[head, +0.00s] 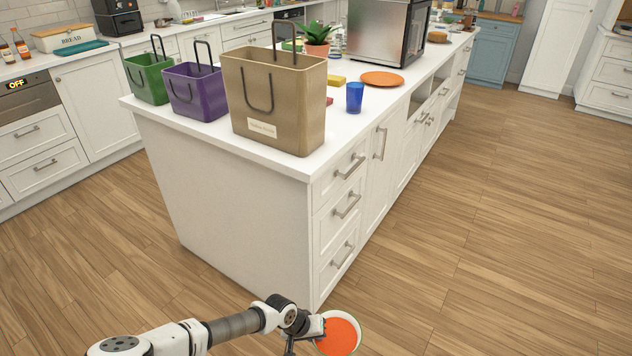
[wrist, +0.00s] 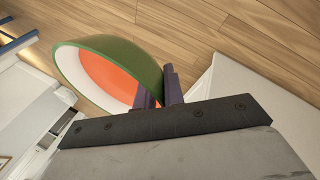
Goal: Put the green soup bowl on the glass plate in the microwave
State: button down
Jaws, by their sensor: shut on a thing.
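My gripper (head: 316,325) is shut on the rim of the green soup bowl (head: 351,316) at the bottom of the head view. The bowl is green outside and white inside, with orange soup in it. In the wrist view the green bowl (wrist: 122,60) is tilted in the picture, with the dark fingers (wrist: 160,92) at its rim. The microwave (head: 377,32) stands on the island counter, farther back, with its dark front facing right. Its inside and the glass plate are hidden from here.
The white island (head: 235,200) stands close beyond my arm. Brown (head: 275,100), purple (head: 195,92) and green (head: 146,78) bags stand at its near end. A blue cup (head: 354,97), orange plate (head: 382,79) and potted plant (head: 317,38) are near the microwave. The wooden floor (head: 500,220) to the right is clear.

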jog(key=shift+r, duration=0.1)
jog(key=w+r, duration=0.4)
jog(key=r, duration=0.1)
jog(key=shift+w+r, duration=0.25)
jog(key=s+f, duration=0.4)
jog(key=f, duration=0.1)
jog(key=shift+s+f, duration=0.25)
jog(key=shift+d, duration=0.15)
